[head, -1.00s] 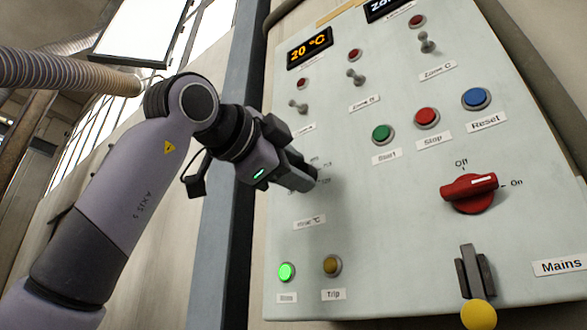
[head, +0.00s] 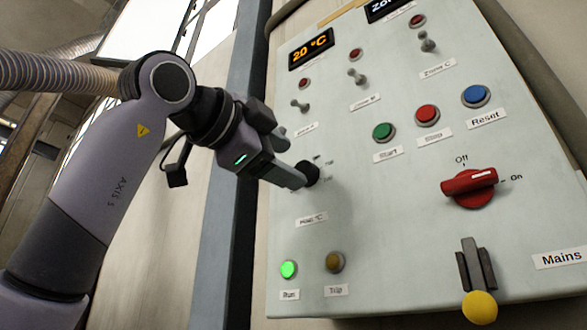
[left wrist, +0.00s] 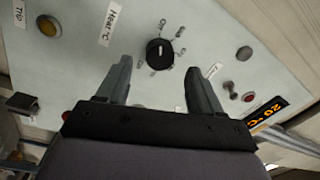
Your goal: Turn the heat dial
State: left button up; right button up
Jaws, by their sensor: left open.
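The heat dial is a small black round knob (head: 312,174) with a white pointer line, on the pale panel above the "Heat °C" label. In the left wrist view the dial (left wrist: 160,52) shows whole, with scale marks around it, beyond the fingertips and between their lines. My left gripper (head: 291,158) is open and empty, just left of the dial in the head view. In the left wrist view its two fingers (left wrist: 158,75) stand wide apart, with the dial clear of both. A display (head: 311,48) reads 20 °C. My right gripper is not in view.
The panel (head: 390,200) also carries toggle switches, green, red and blue buttons, a red rotary switch (head: 471,187) pointing toward On, and a yellow-tipped Mains lever (head: 479,305). A lit green Run lamp (head: 288,269) and the Trip lamp (head: 333,262) sit below the dial.

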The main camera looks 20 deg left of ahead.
pick_arm(q)
jog(key=v, duration=0.3)
jog(key=shift+s+a, duration=0.15)
jog(key=shift+s, duration=0.25)
dwell(0.3)
